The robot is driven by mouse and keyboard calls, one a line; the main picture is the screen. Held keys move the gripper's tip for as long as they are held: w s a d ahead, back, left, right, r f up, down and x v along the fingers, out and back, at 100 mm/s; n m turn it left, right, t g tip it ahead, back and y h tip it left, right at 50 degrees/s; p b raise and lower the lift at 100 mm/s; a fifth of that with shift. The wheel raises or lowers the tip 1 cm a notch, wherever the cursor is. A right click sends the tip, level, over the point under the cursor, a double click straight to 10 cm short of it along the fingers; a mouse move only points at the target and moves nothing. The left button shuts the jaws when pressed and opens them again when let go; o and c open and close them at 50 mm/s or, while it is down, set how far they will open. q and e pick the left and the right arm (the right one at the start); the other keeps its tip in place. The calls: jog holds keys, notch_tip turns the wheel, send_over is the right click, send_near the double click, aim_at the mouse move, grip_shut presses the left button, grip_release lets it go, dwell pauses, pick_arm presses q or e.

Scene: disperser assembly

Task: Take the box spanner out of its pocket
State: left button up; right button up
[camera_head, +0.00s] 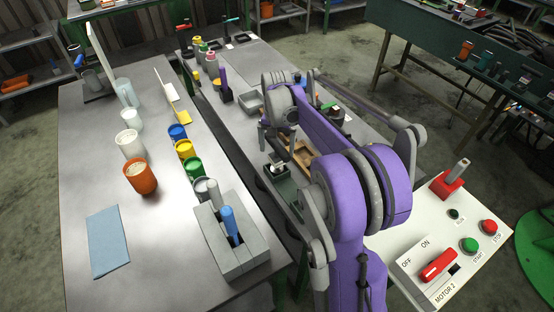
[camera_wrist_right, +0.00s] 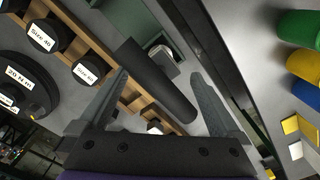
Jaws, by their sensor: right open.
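My right gripper (camera_head: 277,138) is over the narrow bench beside the wooden rack (camera_head: 301,152) in the head view. In the right wrist view its two fingers (camera_wrist_right: 158,78) are apart, with a dark cylinder (camera_wrist_right: 157,82) between them. The cylinder looks like the box spanner and points up towards the camera. I see gaps to both fingers; its lower end and pocket are not clear. The rack also shows in the right wrist view (camera_wrist_right: 90,29). My left gripper is not in view.
Black sockets with size labels (camera_wrist_right: 40,37) stand along the rack. A dark green tray (camera_head: 283,187) is close to the gripper. Coloured cups (camera_head: 184,150) and a grey block (camera_head: 241,262) with a blue-handled tool stand on the left table. A control panel (camera_head: 440,245) is at right.

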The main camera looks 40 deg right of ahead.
aim_at(277, 156)
jog(key=f, duration=0.5)
jog(key=shift+w+d, duration=0.15)
jog(key=shift+w, duration=0.1)
jog(key=shift+r, duration=0.1)
grip_shut()
